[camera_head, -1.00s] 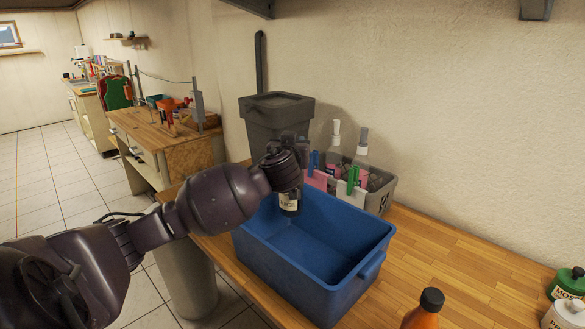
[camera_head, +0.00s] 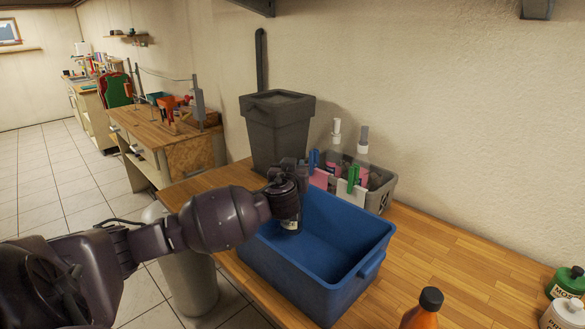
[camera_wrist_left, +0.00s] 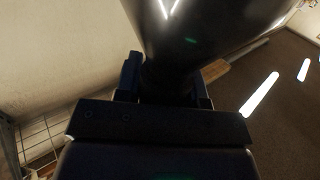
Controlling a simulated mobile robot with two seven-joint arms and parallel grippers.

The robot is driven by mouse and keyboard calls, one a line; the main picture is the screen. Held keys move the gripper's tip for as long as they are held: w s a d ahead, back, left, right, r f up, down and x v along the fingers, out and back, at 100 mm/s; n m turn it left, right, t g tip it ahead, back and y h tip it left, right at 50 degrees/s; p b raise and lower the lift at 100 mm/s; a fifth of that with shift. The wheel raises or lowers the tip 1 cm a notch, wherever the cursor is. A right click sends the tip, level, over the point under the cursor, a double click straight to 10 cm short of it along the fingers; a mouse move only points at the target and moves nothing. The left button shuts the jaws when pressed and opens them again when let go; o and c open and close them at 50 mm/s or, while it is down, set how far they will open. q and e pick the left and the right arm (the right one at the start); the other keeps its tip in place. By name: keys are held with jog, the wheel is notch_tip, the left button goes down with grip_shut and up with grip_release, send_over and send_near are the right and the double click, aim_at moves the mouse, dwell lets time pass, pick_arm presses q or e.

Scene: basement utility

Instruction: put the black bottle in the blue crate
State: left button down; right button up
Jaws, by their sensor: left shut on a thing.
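The blue crate (camera_head: 340,245) stands open on the wooden table, and its floor looks bare. My left gripper (camera_head: 287,190) is shut on the black bottle (camera_head: 290,221) at the crate's far left corner. Only the bottle's lower part with a pale label shows below the gripper, inside the crate's opening. I cannot tell whether it touches the crate floor. In the left wrist view the black bottle (camera_wrist_left: 205,30) fills the top middle, held between the fingers (camera_wrist_left: 160,78). My right gripper is not in view.
A grey bin (camera_head: 278,130) and a grey basket (camera_head: 378,185) with spray bottles stand behind the crate. An orange bottle with a black cap (camera_head: 424,310) is in front. Green (camera_head: 567,284) and white (camera_head: 565,315) bottles stand at right. The wooden table (camera_head: 450,260) is clear between.

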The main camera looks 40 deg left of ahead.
pick_arm(q)
jog(key=shift+f+b, duration=0.35)
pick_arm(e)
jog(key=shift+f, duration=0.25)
pick_arm(q)
jog(key=shift+f, duration=0.2)
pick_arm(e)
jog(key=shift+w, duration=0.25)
pick_arm(q)
jog(key=c, duration=0.7)
grip_release()
jog(key=shift+r+p, duration=0.6)
jog(key=shift+r, duration=0.1)
jog(key=shift+f+b+v, duration=0.2)
jog(key=shift+b+v, duration=0.75)
jog(key=shift+v, duration=2.85)
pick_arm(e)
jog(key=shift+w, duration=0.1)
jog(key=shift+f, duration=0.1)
